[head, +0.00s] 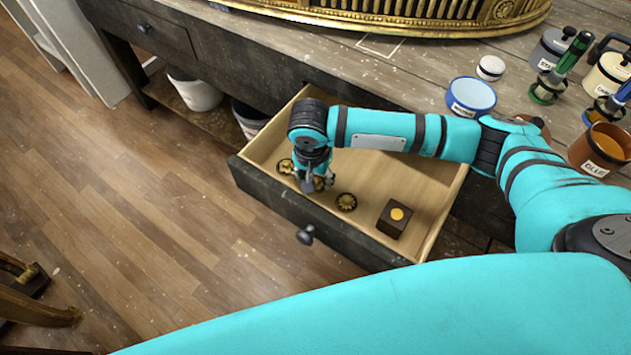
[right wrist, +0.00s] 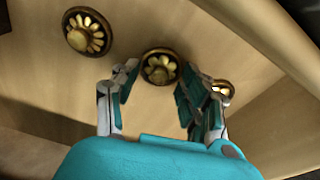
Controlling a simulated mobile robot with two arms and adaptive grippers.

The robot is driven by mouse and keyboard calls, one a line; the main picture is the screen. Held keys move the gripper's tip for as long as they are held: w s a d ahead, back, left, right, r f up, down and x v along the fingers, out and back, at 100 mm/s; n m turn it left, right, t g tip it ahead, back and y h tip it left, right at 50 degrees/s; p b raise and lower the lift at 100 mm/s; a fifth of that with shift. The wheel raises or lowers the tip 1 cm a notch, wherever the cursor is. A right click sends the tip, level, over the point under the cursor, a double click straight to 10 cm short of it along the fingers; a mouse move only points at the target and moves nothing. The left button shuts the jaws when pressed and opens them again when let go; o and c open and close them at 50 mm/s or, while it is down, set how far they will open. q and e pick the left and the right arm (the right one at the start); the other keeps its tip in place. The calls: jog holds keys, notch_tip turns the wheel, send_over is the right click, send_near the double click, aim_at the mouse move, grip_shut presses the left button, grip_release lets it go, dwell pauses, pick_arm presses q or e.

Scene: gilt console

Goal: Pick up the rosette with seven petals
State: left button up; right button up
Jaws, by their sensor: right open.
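Three round gold rosettes with dark rims lie in the open drawer. In the right wrist view one is at upper left (right wrist: 88,31), one is in the middle (right wrist: 160,67), and one is at right (right wrist: 221,90), partly hidden by a finger. In the head view two show clearly, at left (head: 285,166) and right (head: 346,202); the middle one (head: 319,184) is mostly covered by my right gripper (head: 316,182). My right gripper (right wrist: 157,76) is open, its fingers on either side of the middle rosette. I cannot tell the petal counts surely. My left gripper is out of view.
The drawer (head: 441,204) has wooden walls and a dark front with a knob (head: 305,235). A dark box with an orange disc (head: 394,218) stands in its right part. A blue-rimmed tub (head: 471,96), a glue pot (head: 601,148) and other containers stand on the console top.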

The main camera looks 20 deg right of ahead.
jog(key=shift+c, duration=0.2)
grip_shut()
